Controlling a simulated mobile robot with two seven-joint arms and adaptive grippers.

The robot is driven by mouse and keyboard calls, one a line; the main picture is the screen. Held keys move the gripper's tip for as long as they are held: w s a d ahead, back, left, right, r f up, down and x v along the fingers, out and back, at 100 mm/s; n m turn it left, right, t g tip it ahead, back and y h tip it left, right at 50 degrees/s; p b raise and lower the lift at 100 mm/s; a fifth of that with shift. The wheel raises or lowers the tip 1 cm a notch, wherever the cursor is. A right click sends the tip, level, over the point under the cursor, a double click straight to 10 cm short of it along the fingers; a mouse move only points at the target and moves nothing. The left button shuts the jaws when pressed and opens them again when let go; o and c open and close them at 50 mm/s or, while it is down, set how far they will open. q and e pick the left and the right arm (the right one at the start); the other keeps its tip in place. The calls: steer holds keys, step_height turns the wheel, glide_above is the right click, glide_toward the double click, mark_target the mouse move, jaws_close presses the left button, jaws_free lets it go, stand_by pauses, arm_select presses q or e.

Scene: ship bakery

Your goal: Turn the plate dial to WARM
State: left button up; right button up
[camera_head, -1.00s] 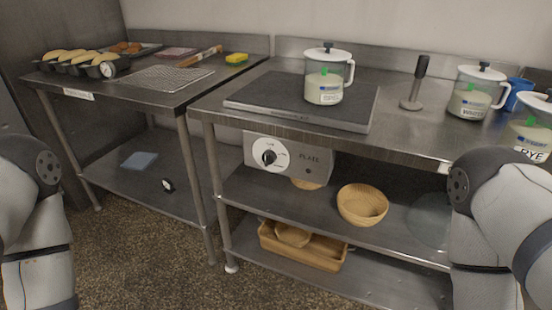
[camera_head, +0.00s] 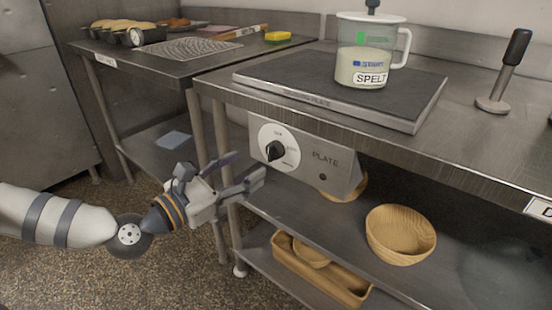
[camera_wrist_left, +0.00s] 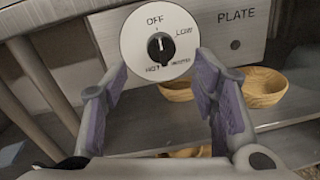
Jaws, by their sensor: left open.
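The plate dial (camera_head: 277,150) is a black knob on a round white face, on the grey control panel marked PLATE (camera_head: 325,160) under the bench top. In the left wrist view, the dial (camera_wrist_left: 160,47) shows OFF at the top, LOW at the right, HOT at the lower left and a small blurred word at the lower right. A pale pointer mark on the knob seems to point up, towards OFF. My left gripper (camera_head: 243,171) is open and empty, below and in front of the dial. Its purple-padded fingers (camera_wrist_left: 162,72) are apart, below the knob, not visibly touching it.
A hot plate (camera_head: 420,112) on the bench carries a lidded SPELT jug (camera_head: 362,65). Wooden bowls (camera_head: 400,235) and a wooden tray (camera_head: 320,275) sit on the shelves below. A table leg (camera_head: 222,130) stands left of the panel.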

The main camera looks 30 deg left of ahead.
mark_target(268, 155)
arm_select(q)
steer(key=w, duration=0.4)
steer(key=w+d, duration=0.1)
steer(key=w, duration=0.2)
steer(key=shift+w+d+b, duration=0.1)
steer(key=shift+b, duration=0.2)
steer(key=shift+c, duration=0.4)
steer(key=c, duration=1.1)
